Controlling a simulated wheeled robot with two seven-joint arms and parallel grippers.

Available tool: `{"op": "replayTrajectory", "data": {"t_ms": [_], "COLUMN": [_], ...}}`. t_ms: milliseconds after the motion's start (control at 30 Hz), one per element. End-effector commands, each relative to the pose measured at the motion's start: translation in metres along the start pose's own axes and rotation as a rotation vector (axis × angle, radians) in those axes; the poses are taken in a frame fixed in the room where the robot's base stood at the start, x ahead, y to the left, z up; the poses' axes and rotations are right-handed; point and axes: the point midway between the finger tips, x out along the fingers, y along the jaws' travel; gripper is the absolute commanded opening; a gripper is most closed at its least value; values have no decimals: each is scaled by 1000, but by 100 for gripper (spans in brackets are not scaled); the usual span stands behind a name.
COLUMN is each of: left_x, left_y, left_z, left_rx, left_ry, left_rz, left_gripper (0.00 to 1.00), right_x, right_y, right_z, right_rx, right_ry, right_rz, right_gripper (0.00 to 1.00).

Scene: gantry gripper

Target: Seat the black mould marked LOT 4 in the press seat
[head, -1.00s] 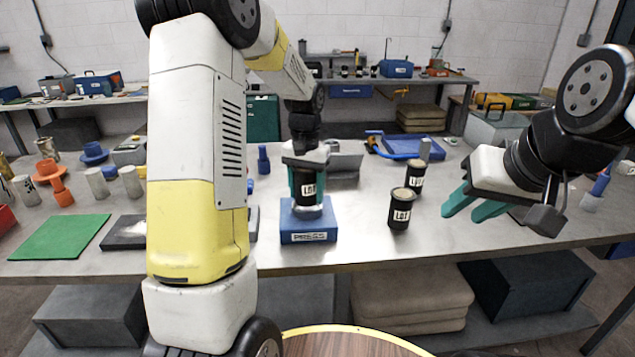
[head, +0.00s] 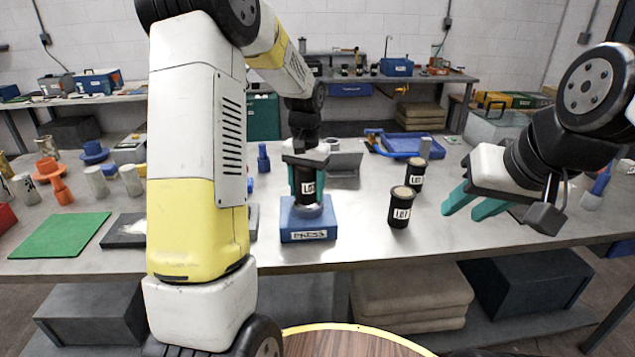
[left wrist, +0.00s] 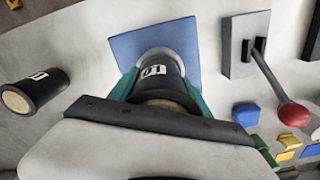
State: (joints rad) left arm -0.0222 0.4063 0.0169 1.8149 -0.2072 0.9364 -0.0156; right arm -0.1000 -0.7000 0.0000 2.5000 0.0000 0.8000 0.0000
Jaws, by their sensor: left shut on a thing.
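A black mould (head: 306,186) with a white label stands upright between the teal fingers of my left gripper (head: 306,172), which is shut on it. The label's number is too small to read for certain. The blue press (head: 308,234), marked PRESS, is directly below, with a grey round seat (head: 308,211) on top. The mould's lower end is at the seat; I cannot tell whether it rests fully in it. The left wrist view shows the mould (left wrist: 158,82) over the seat ring and blue base (left wrist: 126,46). My right gripper (head: 463,212) is open and empty over the table's right side.
Two more black labelled moulds, a front one (head: 401,209) and a rear one (head: 415,175), stand right of the press. A lever with a red knob (left wrist: 294,115) is beside the press. A green mat (head: 62,236) lies at left. The table front between press and moulds is clear.

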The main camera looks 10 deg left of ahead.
Motion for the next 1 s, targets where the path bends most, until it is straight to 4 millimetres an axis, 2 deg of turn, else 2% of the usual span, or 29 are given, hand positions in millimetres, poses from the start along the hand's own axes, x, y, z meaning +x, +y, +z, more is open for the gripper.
{"op": "replayTrajectory", "data": {"t_ms": [367,1000], "left_x": [0,15], "left_y": [0,0], "left_z": [0,0], "left_rx": [0,0], "left_ry": [1,1], "left_rz": [0,0], "left_gripper": [9,9], "right_x": [0,0], "right_y": [0,0], "right_z": [0,0], "right_rx": [0,0], "right_ry": [0,0], "right_rz": [0,0], "right_gripper": [36,36]}}
